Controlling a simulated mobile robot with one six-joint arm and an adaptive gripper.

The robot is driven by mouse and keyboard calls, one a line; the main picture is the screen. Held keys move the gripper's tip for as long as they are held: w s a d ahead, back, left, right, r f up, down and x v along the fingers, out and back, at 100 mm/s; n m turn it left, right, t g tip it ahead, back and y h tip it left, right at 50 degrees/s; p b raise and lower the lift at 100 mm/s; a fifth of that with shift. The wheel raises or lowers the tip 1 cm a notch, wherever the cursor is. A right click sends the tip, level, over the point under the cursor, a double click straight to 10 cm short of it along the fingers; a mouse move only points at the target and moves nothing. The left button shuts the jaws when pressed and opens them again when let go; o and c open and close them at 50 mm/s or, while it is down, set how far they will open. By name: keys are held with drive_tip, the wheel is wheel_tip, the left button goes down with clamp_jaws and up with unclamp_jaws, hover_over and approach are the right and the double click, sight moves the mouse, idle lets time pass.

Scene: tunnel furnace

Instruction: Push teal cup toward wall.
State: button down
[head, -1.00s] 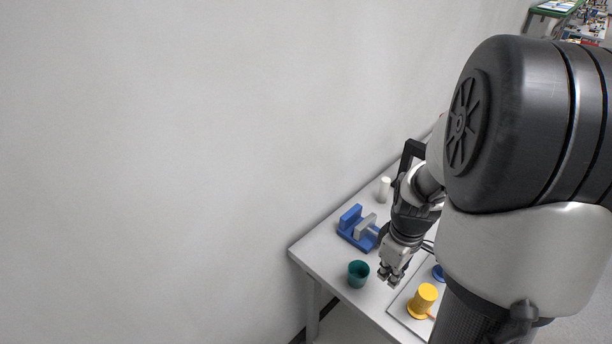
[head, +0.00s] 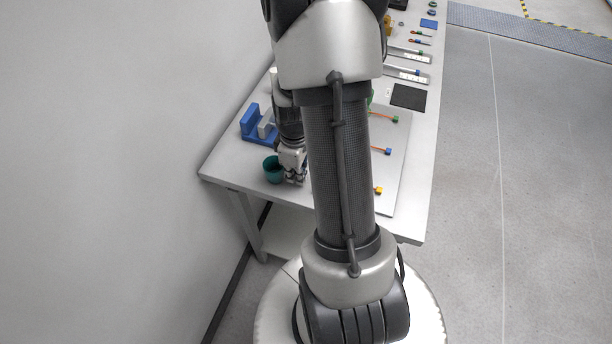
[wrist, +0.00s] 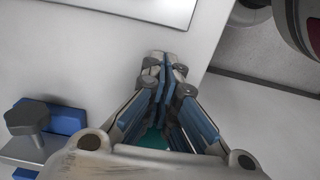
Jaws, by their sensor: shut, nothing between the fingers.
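The teal cup (head: 272,169) stands upright near the left end of the table, close to the wall side. My gripper (head: 296,180) is shut and empty, low over the table just to the right of the cup. In the head view it looks to be at or very near the cup's side; I cannot tell whether they touch. In the wrist view the shut fingertips of my gripper (wrist: 165,62) are over the bare tabletop, and a bit of the teal cup (wrist: 153,139) shows between the finger linkages, mostly hidden. The white wall (head: 120,130) rises to the left of the table.
A blue fixture with a grey part (head: 256,128) stands behind the cup, near the wall. A white cylinder is farther back, partly hidden. A light board (head: 398,165) with coloured pieces lies to the right. Bare table (head: 222,170) lies left of the cup.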

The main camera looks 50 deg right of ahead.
drive_tip(key=shift+w+a, duration=0.15)
drive_tip(key=shift+w, duration=0.2)
drive_tip(key=shift+w, duration=0.1)
drive_tip(key=w+a, duration=0.1)
drive_tip(key=w, duration=0.2)
drive_tip(key=w+a+p, duration=0.1)
drive_tip(key=w+a, duration=0.1)
drive_tip(key=w, duration=0.2)
drive_tip(key=w+a, duration=0.1)
drive_tip(key=w, duration=0.3)
drive_tip(key=shift+w+a+p, duration=0.15)
drive_tip(key=shift+a+p, duration=0.2)
drive_tip(key=shift+a, duration=0.05)
